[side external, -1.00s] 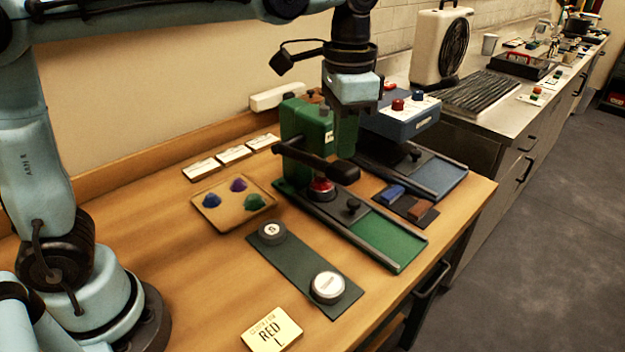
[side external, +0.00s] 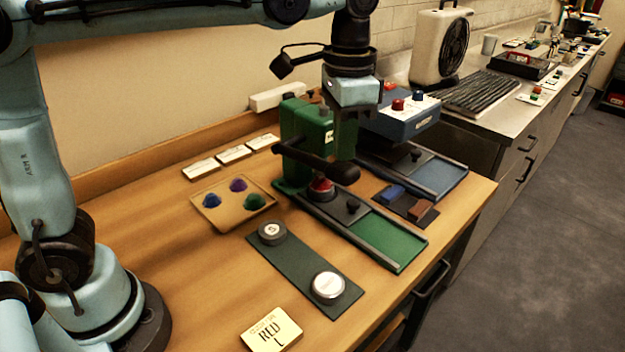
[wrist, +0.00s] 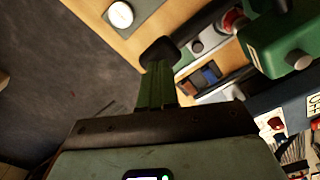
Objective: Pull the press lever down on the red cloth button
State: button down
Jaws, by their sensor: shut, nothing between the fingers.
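The green press (side external: 305,128) stands on the wooden table. Its black lever (side external: 300,155) reaches forward and ends in a thick black knob (side external: 344,172), also seen in the wrist view (wrist: 160,50). The red cloth button (side external: 320,184) sits in the press under the head, partly covered by the lever; a bit of red shows in the wrist view (wrist: 232,21). My gripper (side external: 345,155) is shut and empty, pointing down at the top of the knob. In the wrist view its fingertips (wrist: 158,66) meet the knob; whether they touch it I cannot tell.
A blue press (side external: 400,122) stands just right of the green one. A tray with coloured domes (side external: 212,219) lies to the left. A dark mat (side external: 285,260) with two round dies and a "RED L" card (side external: 271,332) lie in front.

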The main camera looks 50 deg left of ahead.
aim_at(344, 166)
jog(key=shift+f, duration=2.3)
jog(key=shift+a+f, duration=0.15)
jog(key=shift+f, duration=1.25)
jog(key=shift+f, duration=0.1)
jog(key=shift+a+f, duration=0.2)
jog(key=shift+f, duration=0.4)
jog(key=shift+a+f, duration=0.2)
jog(key=shift+f, duration=0.75)
